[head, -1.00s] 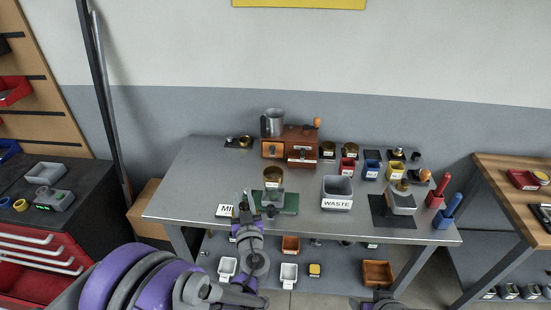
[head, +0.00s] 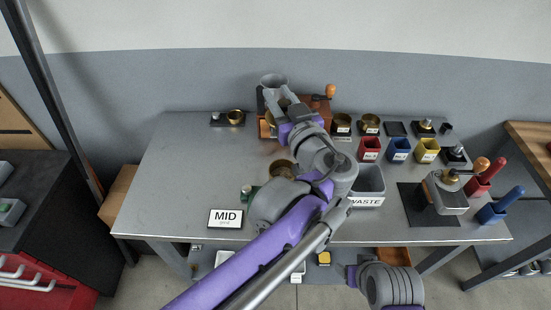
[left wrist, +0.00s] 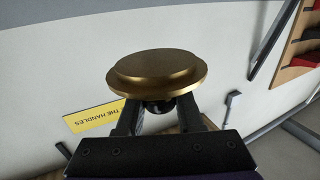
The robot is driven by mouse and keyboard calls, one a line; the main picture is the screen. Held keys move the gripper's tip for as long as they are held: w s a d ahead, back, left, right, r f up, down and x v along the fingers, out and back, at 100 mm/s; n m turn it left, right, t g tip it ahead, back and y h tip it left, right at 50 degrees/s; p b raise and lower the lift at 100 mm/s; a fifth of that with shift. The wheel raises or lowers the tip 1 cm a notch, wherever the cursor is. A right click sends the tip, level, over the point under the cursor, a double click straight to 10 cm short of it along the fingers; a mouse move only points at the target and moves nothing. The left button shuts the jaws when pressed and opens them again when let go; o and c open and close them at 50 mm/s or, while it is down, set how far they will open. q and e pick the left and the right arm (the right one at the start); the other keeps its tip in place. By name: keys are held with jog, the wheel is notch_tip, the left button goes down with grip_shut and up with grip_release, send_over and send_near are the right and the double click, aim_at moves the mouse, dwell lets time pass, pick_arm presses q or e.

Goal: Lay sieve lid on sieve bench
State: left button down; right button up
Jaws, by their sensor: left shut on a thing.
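My left gripper (head: 281,106) is raised in front of the wooden roaster (head: 322,105) at the back of the steel table. In the left wrist view the gripper (left wrist: 160,118) is shut on the dark knob of a round brass lid (left wrist: 158,73). The lid is stepped, with a wide rim, and sits clear of any surface in that view. I cannot make the lid out in the head view, where the hand and arm cover that area. My right gripper is not in view.
The WASTE bin (head: 371,180) is partly behind my arm.

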pick_arm(q)
jog(key=shift+r, duration=0.5)
jog(key=shift+s, duration=0.15)
jog(key=shift+f+b, duration=1.1)
jog(key=shift+f, duration=7.75)
jog(key=shift+f, duration=0.1)
jog(key=shift+f, duration=0.15)
jog(key=c, duration=0.5)
grip_release()
jog(key=shift+c, duration=0.2)
